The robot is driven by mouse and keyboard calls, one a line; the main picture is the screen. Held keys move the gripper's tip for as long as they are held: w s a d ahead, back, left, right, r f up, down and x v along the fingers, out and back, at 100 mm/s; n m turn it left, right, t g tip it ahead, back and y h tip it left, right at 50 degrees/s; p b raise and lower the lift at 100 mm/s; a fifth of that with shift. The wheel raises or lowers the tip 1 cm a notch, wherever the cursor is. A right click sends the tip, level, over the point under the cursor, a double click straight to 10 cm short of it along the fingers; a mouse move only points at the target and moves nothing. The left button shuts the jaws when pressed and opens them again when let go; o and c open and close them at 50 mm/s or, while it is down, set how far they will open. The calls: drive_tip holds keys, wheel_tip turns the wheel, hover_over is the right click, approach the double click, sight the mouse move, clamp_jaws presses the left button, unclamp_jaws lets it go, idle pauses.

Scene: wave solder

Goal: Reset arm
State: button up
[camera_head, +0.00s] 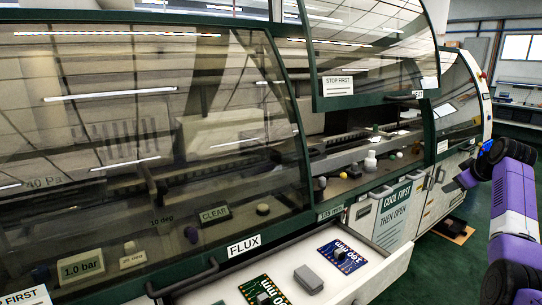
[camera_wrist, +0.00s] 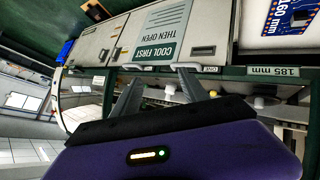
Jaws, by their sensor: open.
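My purple arm (camera_head: 515,205) is at the right side of the head view, in front of the machine's right end. My gripper (camera_wrist: 158,84) shows in the wrist view with its two grey fingers spread apart and nothing between them. In the head view the dark finger part (camera_head: 464,181) is small and partly hidden by my arm. Beyond the fingers in the wrist view are the machine's front panels and a "COOL FIRST THEN OPEN" label (camera_wrist: 172,32). I cannot tell how far the fingers are from the panels.
A white drawer (camera_head: 384,258) is pulled out at the front, holding a blue board (camera_head: 345,256), a green board (camera_head: 262,291) and a grey block (camera_head: 308,279). The "STOP FIRST" hood (camera_head: 375,60) is raised. The flux window (camera_head: 150,120) is down.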

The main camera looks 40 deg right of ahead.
drive_tip(key=w+a+f+m+t+h, duration=0.1)
drive_tip(key=w+a+f+t+h, duration=0.2)
drive_tip(key=a, duration=0.4)
drive_tip(key=w+a+f+m, duration=0.2)
drive_tip(key=a+f, duration=0.3)
drive_tip(key=a, duration=0.3)
drive_tip(key=w+a+f+m+t+h, duration=0.1)
drive_tip(key=w+a+f+t+h, duration=0.2)
drive_tip(key=a, duration=0.4)
drive_tip(key=s+a+f+y, duration=0.2)
drive_tip(key=a+f, duration=0.2)
drive_tip(key=a, duration=0.9)
drive_tip(key=s+a+n+t+y, duration=0.15)
drive_tip(key=s+a, duration=0.25)
drive_tip(key=a, duration=0.4)
drive_tip(key=s+a+t+y, duration=0.15)
drive_tip(key=s+a, duration=0.25)
drive_tip(key=a, duration=0.5)
drive_tip(key=s+a+n+t+y, duration=0.15)
drive_tip(key=s+a, duration=0.25)
drive_tip(key=a, duration=0.4)
drive_tip(key=s+a+n+g+y, duration=0.2)
drive_tip(key=s+a+y, duration=0.4)
drive_tip(key=s+a, duration=0.7)
drive_tip(key=s+n, duration=0.1)
drive_tip(key=s, duration=0.2)
drive_tip(key=shift+a+f+y, duration=0.15)
drive_tip(key=shift+a+y, duration=0.2)
drive_tip(key=shift+w+d, duration=0.1)
